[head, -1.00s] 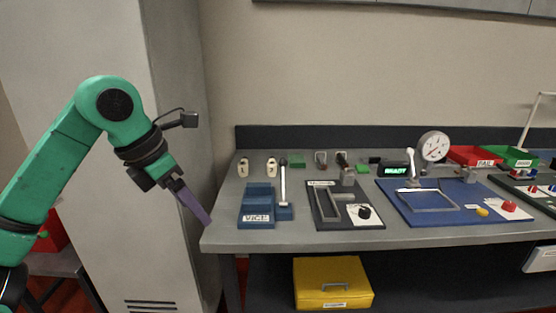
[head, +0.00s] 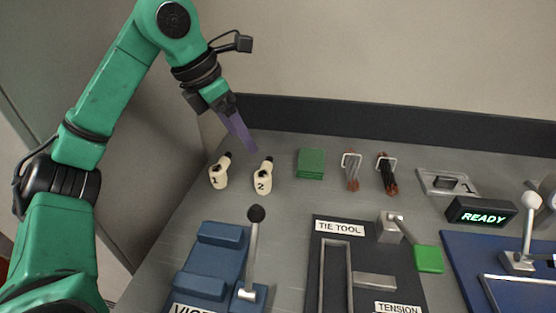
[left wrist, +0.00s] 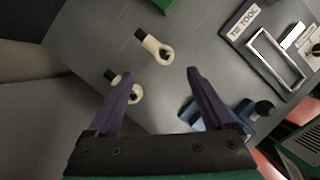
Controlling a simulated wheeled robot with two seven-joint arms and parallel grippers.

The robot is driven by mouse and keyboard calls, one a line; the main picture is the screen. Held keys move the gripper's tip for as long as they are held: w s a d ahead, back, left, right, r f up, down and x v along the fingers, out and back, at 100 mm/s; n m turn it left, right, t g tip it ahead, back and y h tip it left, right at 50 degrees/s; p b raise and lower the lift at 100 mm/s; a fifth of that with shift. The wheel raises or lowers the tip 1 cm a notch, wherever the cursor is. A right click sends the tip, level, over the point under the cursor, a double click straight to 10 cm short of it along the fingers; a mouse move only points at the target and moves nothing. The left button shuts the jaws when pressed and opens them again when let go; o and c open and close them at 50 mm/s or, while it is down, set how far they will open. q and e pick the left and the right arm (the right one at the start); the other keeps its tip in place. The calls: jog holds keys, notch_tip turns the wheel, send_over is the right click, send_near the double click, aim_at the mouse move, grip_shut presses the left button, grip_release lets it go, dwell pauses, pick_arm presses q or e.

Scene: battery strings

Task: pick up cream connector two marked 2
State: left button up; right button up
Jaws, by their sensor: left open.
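My right gripper is not in view.
A dark back ledge (head: 330,126) runs behind.

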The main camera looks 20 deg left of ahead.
pick_arm(q)
send_over(259, 175)
jog(key=s+a, duration=0.1)
jog(key=s, duration=0.1)
notch_tip(259, 175, down, 5)
jog(key=x, duration=0.8)
jog(key=shift+s+a+f+b, duration=0.1)
jog(key=shift+s+f+b, duration=0.1)
jog(key=shift+b, duration=0.1)
jog(key=shift+w+f, duration=0.2)
jog(key=shift+w, duration=0.05)
jog(key=shift+r, duration=0.1)
grip_shut()
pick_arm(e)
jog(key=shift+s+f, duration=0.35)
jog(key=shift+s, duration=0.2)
